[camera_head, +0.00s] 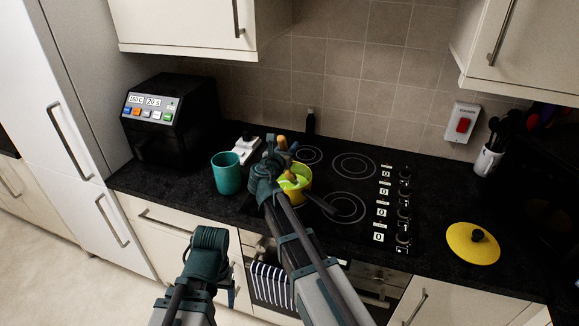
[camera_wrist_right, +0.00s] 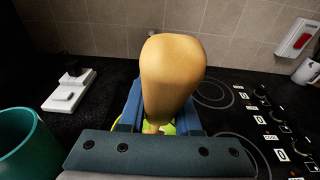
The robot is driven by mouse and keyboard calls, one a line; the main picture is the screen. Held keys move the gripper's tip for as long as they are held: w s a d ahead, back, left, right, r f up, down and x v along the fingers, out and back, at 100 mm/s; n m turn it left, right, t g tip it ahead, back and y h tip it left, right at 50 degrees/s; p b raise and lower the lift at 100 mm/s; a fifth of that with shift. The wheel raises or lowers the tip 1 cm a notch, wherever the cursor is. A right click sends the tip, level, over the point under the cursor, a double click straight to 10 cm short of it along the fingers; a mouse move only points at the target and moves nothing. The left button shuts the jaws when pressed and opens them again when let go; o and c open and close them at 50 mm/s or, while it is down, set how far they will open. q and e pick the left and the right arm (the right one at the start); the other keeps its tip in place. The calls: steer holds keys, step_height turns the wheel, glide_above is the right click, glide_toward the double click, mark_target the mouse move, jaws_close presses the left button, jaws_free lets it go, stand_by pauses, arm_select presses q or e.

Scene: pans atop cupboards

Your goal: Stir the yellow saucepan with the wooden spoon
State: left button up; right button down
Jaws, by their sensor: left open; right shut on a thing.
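The yellow saucepan (camera_head: 304,182) stands on the black hob in the head view, with yellow-green contents and a dark handle pointing to the lower right. My right arm hides part of it. My right gripper (camera_head: 286,160) is above the saucepan, shut on the wooden spoon (camera_head: 282,142). In the right wrist view the spoon's thick handle end (camera_wrist_right: 172,75) rises between the blue fingers, with yellow-green below it. My left gripper (camera_head: 207,250) is open and empty in front of the counter, apart from the saucepan.
A black appliance (camera_head: 152,115) is at the back left. A yellow lid (camera_head: 473,243) lies on the right counter. A utensil pot (camera_head: 488,161) stands behind it.

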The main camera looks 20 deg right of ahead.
mark_target(283, 136)
steer(key=shift+s+a+r+p, duration=0.25)
steer(key=shift+s+r+p, duration=0.15)
steer(key=shift+r+p, duration=0.65)
steer(key=shift+s+a+r+p, duration=0.3)
steer(key=shift+s+r+p, duration=0.1)
steer(key=shift+r+p, duration=0.7)
steer(key=shift+s+a+r+p, duration=0.25)
steer(key=shift+s+r+p, duration=0.15)
steer(key=shift+r+p, duration=0.65)
steer(key=shift+r, duration=0.1)
step_height(283, 136, up, 5)
steer(key=p, duration=0.4)
steer(key=shift+p, duration=0.3)
step_height(283, 136, down, 5)
steer(key=b, duration=0.5)
steer(key=shift+f, duration=0.2)
steer(key=shift+r, duration=0.15)
